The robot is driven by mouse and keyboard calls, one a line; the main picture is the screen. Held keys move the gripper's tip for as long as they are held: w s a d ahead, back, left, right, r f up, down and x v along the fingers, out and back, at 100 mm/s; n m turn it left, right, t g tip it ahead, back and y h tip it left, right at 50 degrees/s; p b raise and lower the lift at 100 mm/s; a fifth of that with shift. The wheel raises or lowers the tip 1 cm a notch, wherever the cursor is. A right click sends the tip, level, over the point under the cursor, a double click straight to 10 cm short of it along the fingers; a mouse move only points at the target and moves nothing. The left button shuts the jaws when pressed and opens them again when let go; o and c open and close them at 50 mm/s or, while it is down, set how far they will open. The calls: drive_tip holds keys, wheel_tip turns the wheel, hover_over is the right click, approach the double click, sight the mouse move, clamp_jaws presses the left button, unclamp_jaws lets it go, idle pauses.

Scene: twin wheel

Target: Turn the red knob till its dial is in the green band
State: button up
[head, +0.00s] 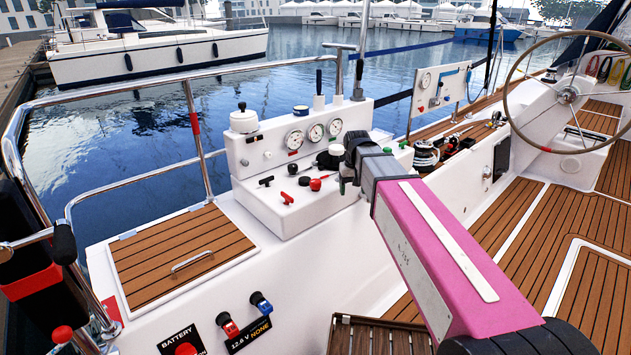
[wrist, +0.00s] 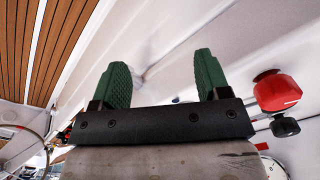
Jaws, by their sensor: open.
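A console (head: 280,215) carries three round dials (head: 315,132) in a row. A red knob (head: 315,185) sits on its lower step, below the dials. A red knob also shows in the wrist view (wrist: 277,91), right of my gripper and apart from the fingers; I cannot tell for certain that it is the same one. My gripper (wrist: 160,65) has two green fingers spread apart with nothing between them. In the head view my gripper (head: 343,183) is right of the red knob, partly hidden by my wrist. The dial bands and needles are too small to read.
A red-handled lever (head: 287,198) and black knobs (head: 305,181) sit close to the red knob. A white winch-like drum (head: 243,120) stands on the console's left top. A wooden hatch (head: 175,250) lies left; chrome rails border the water.

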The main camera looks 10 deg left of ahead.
wheel_tip(320, 180, up, 12)
drive_tip(key=n, duration=0.2)
hover_over(315, 181)
wheel_tip(315, 181, down, 11)
drive_tip(key=shift+w+r, duration=0.15)
drive_tip(key=shift+r, duration=0.05)
drive_tip(key=c, duration=0.9)
